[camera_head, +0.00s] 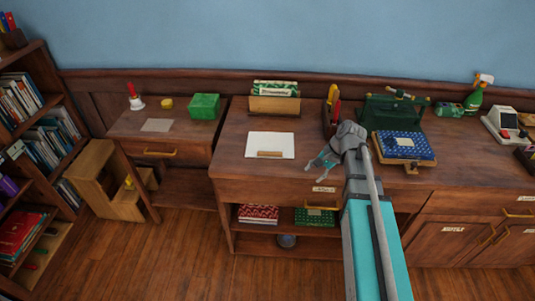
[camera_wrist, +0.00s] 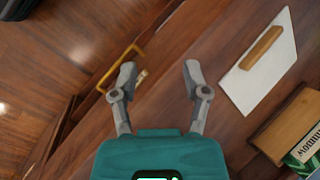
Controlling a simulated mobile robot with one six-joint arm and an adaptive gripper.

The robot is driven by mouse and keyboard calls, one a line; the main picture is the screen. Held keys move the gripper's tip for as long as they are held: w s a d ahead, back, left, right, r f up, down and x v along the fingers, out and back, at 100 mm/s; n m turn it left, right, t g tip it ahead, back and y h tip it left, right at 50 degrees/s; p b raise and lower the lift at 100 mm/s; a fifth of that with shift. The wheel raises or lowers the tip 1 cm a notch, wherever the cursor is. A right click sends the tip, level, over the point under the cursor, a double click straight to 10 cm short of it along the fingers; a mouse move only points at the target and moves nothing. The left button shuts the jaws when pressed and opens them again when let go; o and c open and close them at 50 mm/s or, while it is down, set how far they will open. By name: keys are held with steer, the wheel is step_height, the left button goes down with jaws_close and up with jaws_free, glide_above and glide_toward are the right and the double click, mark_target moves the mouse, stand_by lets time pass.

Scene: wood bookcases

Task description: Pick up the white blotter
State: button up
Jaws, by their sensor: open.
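The white blotter (camera_head: 285,141) looks like a flat white sheet with a brown wooden bar along its front edge. It lies on the middle wooden desk. It also shows in the wrist view (camera_wrist: 243,87), at the upper right, with the bar across it. My gripper (camera_head: 320,163) is open and empty, to the right of the blotter and near the desk's front. In the wrist view my gripper (camera_wrist: 159,67) has its two fingers spread apart, with the blotter off to the right of them. The blotter is not between the fingers.
A wooden holder (camera_head: 275,106) with green-patterned items stands behind the blotter. A dark holder with red and yellow tools (camera_head: 331,108) and a blue-covered book (camera_head: 407,146) are to the right. A brass handle (camera_wrist: 122,68) shows near the left finger. Desk around the blotter is clear.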

steer(key=w+m+y+b, duration=0.1)
steer(key=w, duration=0.1)
steer(key=w+a+f+m+y+b, duration=0.1)
steer(key=w+m+b, duration=0.1)
steer(key=w, duration=0.1)
steer(key=w+a+f+m+y+b, duration=0.1)
steer(key=w, duration=0.2)
steer(key=shift+a+m+y, duration=0.1)
steer(key=shift+m+y, duration=0.2)
steer(key=shift+m, duration=0.1)
steer(key=w+m+y+b, duration=0.1)
steer(key=w, duration=0.1)
steer(key=w+m+y+b, duration=0.1)
steer(key=w+m+b, duration=0.1)
steer(key=w+m+y+b, duration=0.1)
steer(key=w, duration=0.1)
steer(key=shift+a+r, duration=0.3)
steer(key=shift+a, duration=0.05)
steer(key=shift+w+r+m+y+b, duration=0.35)
steer(key=shift+w+m+y, duration=0.1)
steer(key=shift+m+y, duration=0.2)
steer(key=b, duration=0.3)
glide_toward(272, 153)
steer(key=x, duration=0.4)
steer(key=shift+f, duration=0.1)
steer(key=shift+x, duration=0.8)
steer(key=shift+w+a, duration=0.1)
steer(key=shift+a, duration=0.05)
